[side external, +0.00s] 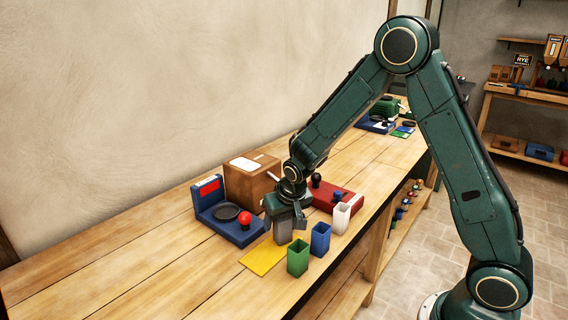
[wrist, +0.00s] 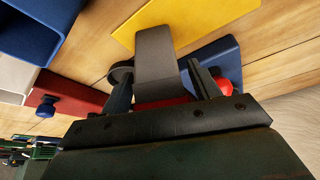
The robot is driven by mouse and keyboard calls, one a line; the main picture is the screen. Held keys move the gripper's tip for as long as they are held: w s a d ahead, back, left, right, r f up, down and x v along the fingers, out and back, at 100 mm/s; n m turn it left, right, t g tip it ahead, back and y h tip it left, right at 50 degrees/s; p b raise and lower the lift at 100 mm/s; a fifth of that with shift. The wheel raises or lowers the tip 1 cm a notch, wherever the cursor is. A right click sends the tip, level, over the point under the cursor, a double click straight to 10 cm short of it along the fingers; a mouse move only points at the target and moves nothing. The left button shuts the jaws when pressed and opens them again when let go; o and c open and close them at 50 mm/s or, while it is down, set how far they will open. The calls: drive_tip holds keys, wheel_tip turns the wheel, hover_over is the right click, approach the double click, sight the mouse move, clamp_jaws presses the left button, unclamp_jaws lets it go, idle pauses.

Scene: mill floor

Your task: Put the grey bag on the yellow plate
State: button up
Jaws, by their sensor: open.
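The grey bag (side external: 282,232) is an upright block at the back right edge of the yellow plate (side external: 262,261). In the wrist view the grey bag (wrist: 155,55) overlaps the edge of the yellow plate (wrist: 190,18); I cannot tell how much of its base rests on the plate. My gripper (side external: 287,214) is low over the bag, pointing down. In the wrist view my gripper (wrist: 158,76) is open, with one finger on each side of the bag's near end. The bag's upper part is partly hidden by the gripper in the side view.
A green box (side external: 298,257), a blue box (side external: 320,238) and a white box (side external: 341,217) stand to the right, near the table edge. A blue scale (side external: 238,234) with a red knob (side external: 245,218), a brown carton (side external: 248,180) and a red base (side external: 338,196) are close behind. The table's left is clear.

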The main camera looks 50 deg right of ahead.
drive_tip(key=v, duration=1.1)
drive_tip(key=shift+r, duration=0.25)
drive_tip(key=shift+s, duration=0.15)
drive_tip(key=s+r+n, duration=0.1)
drive_tip(key=s+r, duration=0.2)
drive_tip(key=s, duration=0.5)
drive_tip(key=s+a+r+n+t+y, duration=0.1)
drive_tip(key=s+r, duration=0.3)
drive_tip(key=s, duration=0.4)
drive_tip(key=s+r+n, duration=0.2)
drive_tip(key=s+r, duration=0.2)
drive_tip(key=s, duration=0.4)
drive_tip(key=shift+a+y, duration=0.35)
drive_tip(key=shift+y, duration=0.05)
